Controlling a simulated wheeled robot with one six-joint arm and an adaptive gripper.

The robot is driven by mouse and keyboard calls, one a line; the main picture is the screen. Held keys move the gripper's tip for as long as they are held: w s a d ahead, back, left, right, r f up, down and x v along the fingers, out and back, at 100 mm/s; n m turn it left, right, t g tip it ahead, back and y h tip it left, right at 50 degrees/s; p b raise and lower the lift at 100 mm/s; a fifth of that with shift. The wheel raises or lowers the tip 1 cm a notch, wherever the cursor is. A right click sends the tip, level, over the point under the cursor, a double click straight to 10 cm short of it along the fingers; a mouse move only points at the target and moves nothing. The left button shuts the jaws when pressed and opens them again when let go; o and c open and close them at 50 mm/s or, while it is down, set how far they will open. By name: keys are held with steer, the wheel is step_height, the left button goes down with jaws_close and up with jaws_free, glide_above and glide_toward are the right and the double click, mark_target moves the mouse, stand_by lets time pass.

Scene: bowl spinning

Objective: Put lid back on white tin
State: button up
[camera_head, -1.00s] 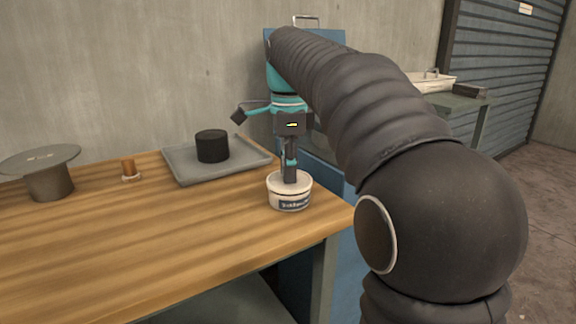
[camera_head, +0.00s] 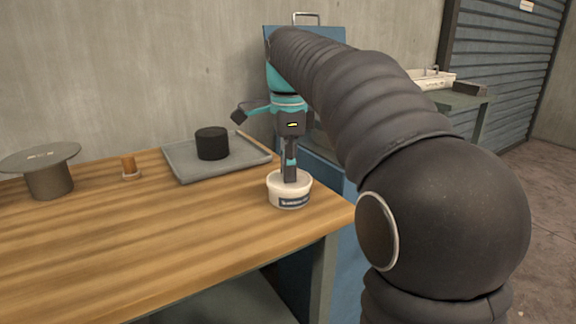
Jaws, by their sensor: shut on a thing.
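The white tin (camera_head: 290,202), round with a dark label on its front, stands upright near the right end of the wooden table. My gripper (camera_head: 290,178) points straight down over the tin's middle, its dark fingers together at the top of the tin. It is shut on a pale piece that looks like the lid (camera_head: 276,181), level with the tin's rim. The fingertips partly hide this piece. I cannot tell whether it is fully seated.
A grey tray (camera_head: 187,172) holds a black cylinder (camera_head: 212,143) behind the tin. A small orange-brown peg (camera_head: 129,165) and a grey pot with a wide flat top (camera_head: 48,180) stand left. The table's front middle is clear. My arm blocks the right side.

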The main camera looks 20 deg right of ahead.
stand_by(0.9)
steer(key=o, duration=1.5)
steer(key=shift+r, duration=0.15)
steer(key=shift+r+p, duration=0.3)
steer(key=shift+r, duration=3.05)
jaws_close()
steer(key=shift+f, duration=0.1)
